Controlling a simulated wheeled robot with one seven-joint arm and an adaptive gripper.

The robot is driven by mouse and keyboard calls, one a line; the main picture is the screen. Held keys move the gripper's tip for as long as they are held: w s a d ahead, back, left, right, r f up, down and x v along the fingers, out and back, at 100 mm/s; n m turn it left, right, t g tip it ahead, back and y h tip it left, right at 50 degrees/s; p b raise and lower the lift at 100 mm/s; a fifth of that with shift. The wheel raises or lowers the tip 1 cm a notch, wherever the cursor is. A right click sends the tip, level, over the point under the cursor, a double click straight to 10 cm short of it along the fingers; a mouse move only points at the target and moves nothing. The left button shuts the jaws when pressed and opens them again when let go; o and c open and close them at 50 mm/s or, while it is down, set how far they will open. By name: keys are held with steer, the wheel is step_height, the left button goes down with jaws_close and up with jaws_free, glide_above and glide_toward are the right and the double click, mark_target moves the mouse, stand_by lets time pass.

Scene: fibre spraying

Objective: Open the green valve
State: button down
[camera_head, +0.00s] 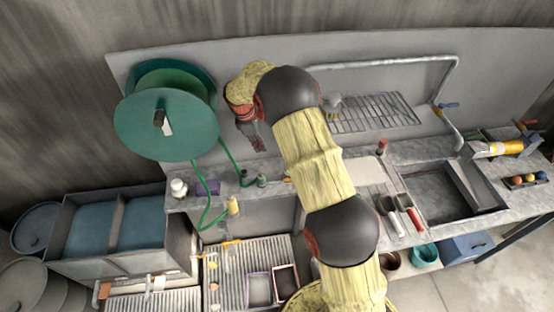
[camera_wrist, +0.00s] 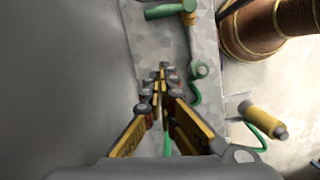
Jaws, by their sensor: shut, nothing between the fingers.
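A green hose reel (camera_head: 166,124) stands left of my arm. Its green hose (camera_head: 231,157) loops by the fittings. A yellow spray nozzle (camera_head: 233,205) is at the counter's front. A white bottle (camera_head: 178,187) stands left. A wire rack (camera_head: 372,113) and sink (camera_head: 451,191) are right.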

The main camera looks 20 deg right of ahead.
steer(key=shift+s+d+n, duration=0.1)
steer(key=shift+s+n, duration=0.05)
steer(key=shift+n, duration=0.85)
steer(key=x, duration=0.9)
steer(key=shift+s+f, duration=0.15)
steer(key=shift+f, duration=0.15)
steer(key=d, duration=0.3)
steer(key=shift+s+d+f, duration=0.1)
steer(key=shift+s+f, duration=0.05)
steer(key=shift+s, duration=0.1)
steer(key=shift+s+d, duration=0.1)
steer(key=shift+d, duration=0.4)
